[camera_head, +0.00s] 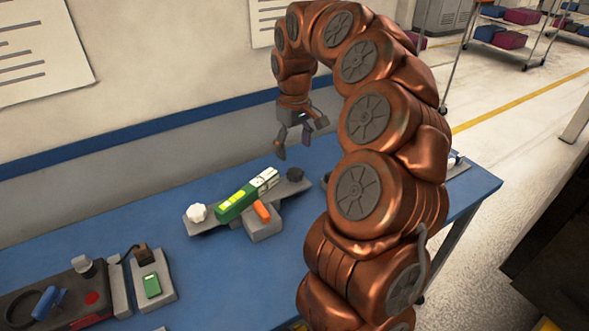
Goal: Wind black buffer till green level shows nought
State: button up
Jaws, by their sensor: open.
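A green level (230,210) with a yellow-green window lies along a dark grey bar on the blue table. Its reading is too small to make out. A black buffer (294,173), a small round dark knob, sits at the bar's right end. A white knob (196,213) sits at the left end. My gripper (293,147) hangs open and empty, fingers down, above and apart from the bar's right end, close over the black buffer in the picture. I cannot tell its exact height.
An orange lever (262,212) on a grey block sits in front of the bar. A grey stand with a green piece (152,286) and a dark device (62,300) are at lower left. My arm hides part of the table on the right. A wall (150,90) stands behind.

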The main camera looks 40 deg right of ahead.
aim_at(294, 171)
jog(key=shift+f+p, duration=0.75)
jog(key=shift+f, duration=3.1)
jog(key=c, duration=1.2)
